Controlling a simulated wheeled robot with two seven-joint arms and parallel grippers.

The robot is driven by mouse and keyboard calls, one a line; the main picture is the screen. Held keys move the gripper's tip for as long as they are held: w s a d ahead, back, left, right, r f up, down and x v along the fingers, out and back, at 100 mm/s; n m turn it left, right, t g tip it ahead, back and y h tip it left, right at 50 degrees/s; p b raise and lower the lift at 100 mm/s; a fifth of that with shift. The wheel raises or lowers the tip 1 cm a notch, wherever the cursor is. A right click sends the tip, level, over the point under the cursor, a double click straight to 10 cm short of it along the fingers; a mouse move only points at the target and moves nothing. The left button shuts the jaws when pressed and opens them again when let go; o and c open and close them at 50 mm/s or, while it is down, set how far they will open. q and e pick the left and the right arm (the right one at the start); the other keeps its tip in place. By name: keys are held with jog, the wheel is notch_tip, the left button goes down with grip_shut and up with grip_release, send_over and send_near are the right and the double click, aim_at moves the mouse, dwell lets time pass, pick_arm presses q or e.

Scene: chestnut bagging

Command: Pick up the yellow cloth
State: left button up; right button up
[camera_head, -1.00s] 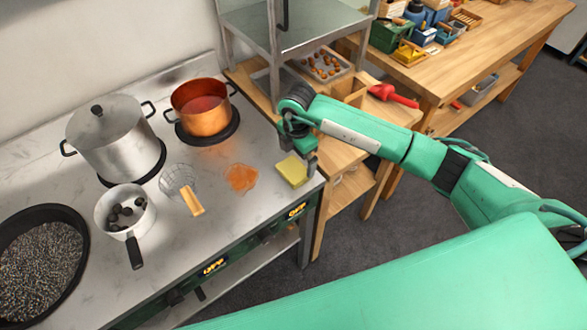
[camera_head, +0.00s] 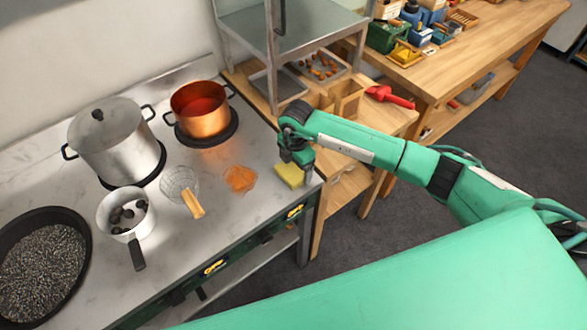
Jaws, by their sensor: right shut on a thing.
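The yellow cloth (camera_head: 288,175) is a small folded pad at the right end of the pale stove top, near its front corner. My right gripper (camera_head: 300,165) reaches down to its far right edge from above and is shut on it. The fingertips partly cover that edge. The cloth still appears to lie on or very close to the surface; I cannot tell whether it is lifted. My left gripper is not in view.
Left of the cloth is an orange spill (camera_head: 240,179), then a wire skimmer (camera_head: 194,205) and a white saucepan (camera_head: 127,215). A copper pot (camera_head: 201,112), a steel pot (camera_head: 115,145) and a black pan (camera_head: 44,268) stand on the stove (camera_head: 225,213). A wooden table (camera_head: 470,50) is at the right.

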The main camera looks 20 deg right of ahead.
aim_at(296, 168)
jog(key=shift+r, duration=0.15)
notch_tip(296, 168, up, 20)
jog(key=b, duration=0.4)
jog(key=shift+b, duration=0.35)
